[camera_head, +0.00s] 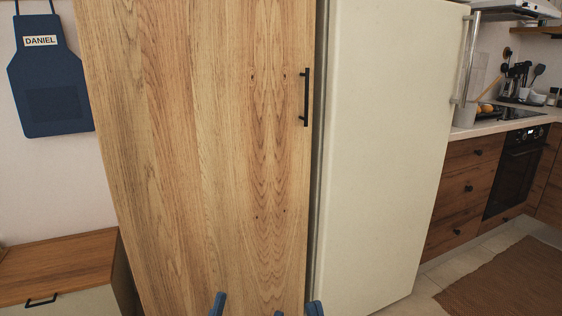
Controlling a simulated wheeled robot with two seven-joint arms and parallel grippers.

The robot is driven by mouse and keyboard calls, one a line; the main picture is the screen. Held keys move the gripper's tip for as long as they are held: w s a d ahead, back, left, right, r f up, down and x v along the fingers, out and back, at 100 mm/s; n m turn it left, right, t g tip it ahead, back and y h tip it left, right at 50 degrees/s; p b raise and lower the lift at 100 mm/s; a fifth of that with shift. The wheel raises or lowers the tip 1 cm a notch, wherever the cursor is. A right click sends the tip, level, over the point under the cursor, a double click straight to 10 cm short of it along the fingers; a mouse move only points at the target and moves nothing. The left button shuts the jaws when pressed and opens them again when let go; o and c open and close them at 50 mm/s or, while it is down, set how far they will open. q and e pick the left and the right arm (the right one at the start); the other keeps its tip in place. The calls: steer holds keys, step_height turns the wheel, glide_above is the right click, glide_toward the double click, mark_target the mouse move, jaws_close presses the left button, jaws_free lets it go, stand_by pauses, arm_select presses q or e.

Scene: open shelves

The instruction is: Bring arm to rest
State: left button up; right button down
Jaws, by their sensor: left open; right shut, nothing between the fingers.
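The blue fingertips of my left gripper (249,309) show at the bottom edge of the head view, spread apart and with nothing seen between them. Just to their right, the blue tips of my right gripper (315,308) show close together, shut and empty. Most of both grippers and both arms are below the picture and hidden.
The tall wooden cabinet (190,150) with a black handle (306,97) is shut, close ahead. A cream fridge (385,150) stands right of it. A low wooden-topped cabinet (55,262) is at left, below a blue apron (50,80).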

arm_select(q)
steer(key=w+a+f+g+y+p, duration=0.25)
steer(key=f+g+y+p, duration=0.25)
steer(key=f+g+p, duration=0.6)
arm_select(e)
steer(key=w+d+f+g+h+p, duration=0.25)
steer(key=f+g+h, duration=0.25)
steer(key=f+g, duration=0.55)
arm_select(q)
steer(key=s+a+f+g+y+p, duration=0.1)
steer(key=s+a+f+g+p, duration=0.1)
steer(key=s+g+p, duration=0.3)
steer(key=s+a+f+g+y+p, duration=0.1)
steer(key=s+a+f+g+p, duration=0.1)
steer(key=s+g+p, duration=0.4)
steer(key=shift+s+a+f+g+y, duration=0.3)
steer(key=shift+s+a+g, duration=0.6)
steer(key=shift+s, duration=1.55)
arm_select(e)
steer(key=s+d+f+g+h, duration=0.1)
steer(key=s+d+f+g, duration=0.1)
steer(key=s+g, duration=0.4)
steer(key=s+d+f+g+h, duration=0.1)
steer(key=s+d+f+g, duration=0.2)
steer(key=s+g, duration=0.4)
steer(key=shift+s+d+h, duration=0.3)
steer(key=shift+s+d, duration=0.05)
steer(key=shift+s, duration=1.1)
arm_select(q)
steer(key=shift+n, duration=0.3)
